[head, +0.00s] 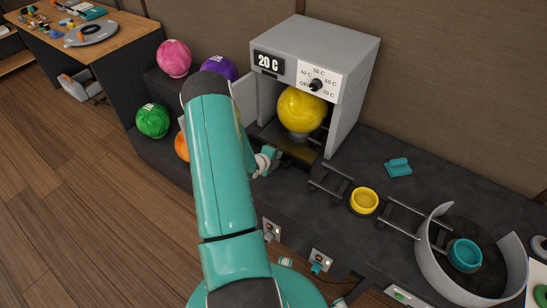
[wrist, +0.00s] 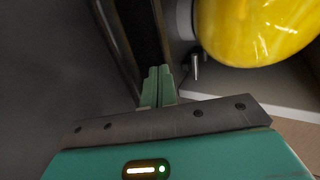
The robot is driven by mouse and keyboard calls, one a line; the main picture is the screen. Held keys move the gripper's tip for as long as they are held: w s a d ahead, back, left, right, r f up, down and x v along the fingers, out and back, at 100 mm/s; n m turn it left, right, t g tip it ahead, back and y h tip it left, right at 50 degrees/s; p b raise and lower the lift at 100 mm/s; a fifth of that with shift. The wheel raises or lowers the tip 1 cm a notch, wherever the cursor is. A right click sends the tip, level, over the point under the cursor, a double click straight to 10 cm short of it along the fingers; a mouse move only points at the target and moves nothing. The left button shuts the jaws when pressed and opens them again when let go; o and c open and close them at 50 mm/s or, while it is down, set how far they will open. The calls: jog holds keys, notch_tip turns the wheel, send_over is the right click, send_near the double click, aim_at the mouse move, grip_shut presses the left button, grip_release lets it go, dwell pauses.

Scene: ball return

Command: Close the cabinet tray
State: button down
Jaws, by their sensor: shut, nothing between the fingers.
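The cabinet (head: 345,65) is a grey box with a "20 C" display and a dial, and its front is open. A large yellow ball (head: 300,108) sits inside; it also fills the upper right of the wrist view (wrist: 255,28). The cabinet tray (head: 290,148) appears as a dark, yellowish surface under the ball. How far it sticks out is hard to tell. My gripper (head: 272,154) is low at the cabinet's front left, close to the tray. In the wrist view its green fingers (wrist: 158,72) are together and empty, beside a small metal peg (wrist: 196,66). My arm hides part of the cabinet's left side.
Pink (head: 173,58), purple (head: 219,68), green (head: 152,120) and orange (head: 182,146) balls lie left of the cabinet. A yellow ring-shaped cup (head: 364,201), metal rails (head: 331,180), a teal block (head: 398,167) and a curved grey wall (head: 430,265) stand on the dark counter to the right.

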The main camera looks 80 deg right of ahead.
jog(key=shift+s+d, duration=0.1)
jog(key=shift+s, duration=0.05)
send_over(290, 149)
jog(key=shift+d, duration=0.15)
dwell(0.4)
